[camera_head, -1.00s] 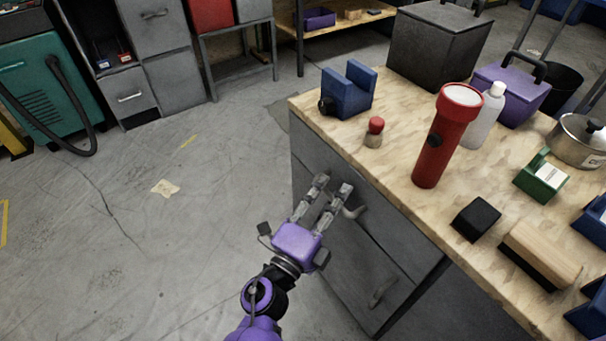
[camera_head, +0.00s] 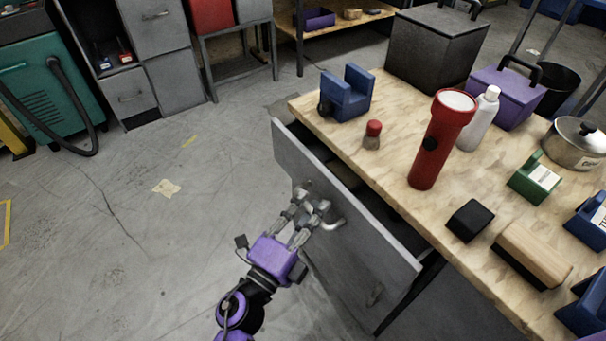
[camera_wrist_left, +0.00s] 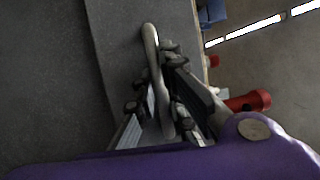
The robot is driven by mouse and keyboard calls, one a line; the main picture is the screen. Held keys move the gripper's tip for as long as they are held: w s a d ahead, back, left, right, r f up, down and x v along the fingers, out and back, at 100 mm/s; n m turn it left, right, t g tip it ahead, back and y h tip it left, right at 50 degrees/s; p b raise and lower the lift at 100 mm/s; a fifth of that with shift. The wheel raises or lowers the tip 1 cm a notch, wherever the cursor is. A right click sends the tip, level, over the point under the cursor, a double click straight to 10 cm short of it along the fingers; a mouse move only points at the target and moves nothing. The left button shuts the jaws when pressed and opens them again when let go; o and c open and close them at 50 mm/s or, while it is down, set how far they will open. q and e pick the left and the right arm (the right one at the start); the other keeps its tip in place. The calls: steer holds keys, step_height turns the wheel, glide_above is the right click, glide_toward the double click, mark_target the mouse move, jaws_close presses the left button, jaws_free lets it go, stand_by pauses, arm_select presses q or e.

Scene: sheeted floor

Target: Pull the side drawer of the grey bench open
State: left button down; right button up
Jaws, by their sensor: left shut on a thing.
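The grey bench has a wooden top (camera_head: 400,165) and a grey side drawer (camera_head: 372,262) that stands partly open, with a dark gap between its front and the bench. My left gripper (camera_head: 308,212) is shut on the drawer's metal handle (camera_head: 332,224). In the left wrist view the handle (camera_wrist_left: 152,70) runs between the fingers of the gripper (camera_wrist_left: 165,105). The drawer's inside shows only as a narrow strip, mostly in shadow. My right gripper is not in view.
On the bench top stand a red flashlight (camera_head: 436,145), a blue holder (camera_head: 347,93), a small red-topped item (camera_head: 373,134), a white bottle (camera_head: 480,120) and a black block (camera_head: 470,220).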

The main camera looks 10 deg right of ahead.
arm_select(q)
steer(key=s+a+p, duration=0.1)
steer(key=s+a, duration=0.4)
steer(key=a, duration=0.9)
steer(key=s+a+p, duration=0.1)
steer(key=s+a, duration=0.4)
steer(key=a, duration=0.9)
steer(key=shift+s+a, duration=0.15)
steer(key=shift+s, duration=0.05)
steer(key=c, duration=1.9)
jaws_free()
steer(key=shift+o, duration=0.4)
